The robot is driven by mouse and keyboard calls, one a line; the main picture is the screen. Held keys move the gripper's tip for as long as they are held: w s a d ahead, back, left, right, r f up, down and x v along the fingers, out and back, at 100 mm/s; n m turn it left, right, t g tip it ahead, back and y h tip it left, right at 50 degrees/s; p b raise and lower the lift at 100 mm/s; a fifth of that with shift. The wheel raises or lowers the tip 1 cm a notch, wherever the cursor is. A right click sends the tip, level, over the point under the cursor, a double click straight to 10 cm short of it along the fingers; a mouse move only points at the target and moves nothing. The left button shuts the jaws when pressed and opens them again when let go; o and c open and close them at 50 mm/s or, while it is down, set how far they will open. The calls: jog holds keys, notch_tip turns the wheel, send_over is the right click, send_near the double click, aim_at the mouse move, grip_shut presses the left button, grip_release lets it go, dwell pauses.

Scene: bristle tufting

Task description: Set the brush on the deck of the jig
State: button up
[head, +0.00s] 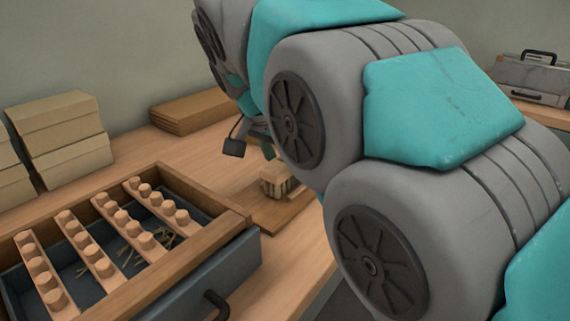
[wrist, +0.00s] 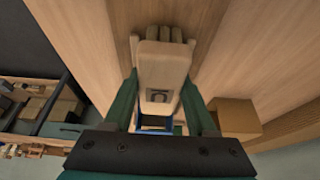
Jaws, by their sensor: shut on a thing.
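My gripper (wrist: 165,100) has its two dark green fingers shut on the brush (wrist: 160,65), a pale wooden block with several stubby tufts at its far end. In the head view the brush (head: 275,180) shows below my arm, partly hidden by it. It is over a brown flat board (head: 262,212), which looks like the jig's deck. The board also shows as a darker band in the wrist view (wrist: 205,20). I cannot tell whether the brush touches it. My gripper is mostly hidden behind my arm in the head view.
A dark tray (head: 215,262) with a wooden rim holds peg-studded bars and loose bristles at the left. Cardboard boxes (head: 62,135) and stacked boards (head: 195,110) stand behind. A tan box (wrist: 238,118) is beside my right finger in the wrist view. A grey toolbox (head: 533,75) is far right.

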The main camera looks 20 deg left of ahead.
jog(key=shift+f, duration=0.2)
jog(key=o, duration=1.3)
jog(key=shift+b+v, duration=0.3)
jog(key=shift+v, duration=3.65)
jog(key=shift+w, duration=0.1)
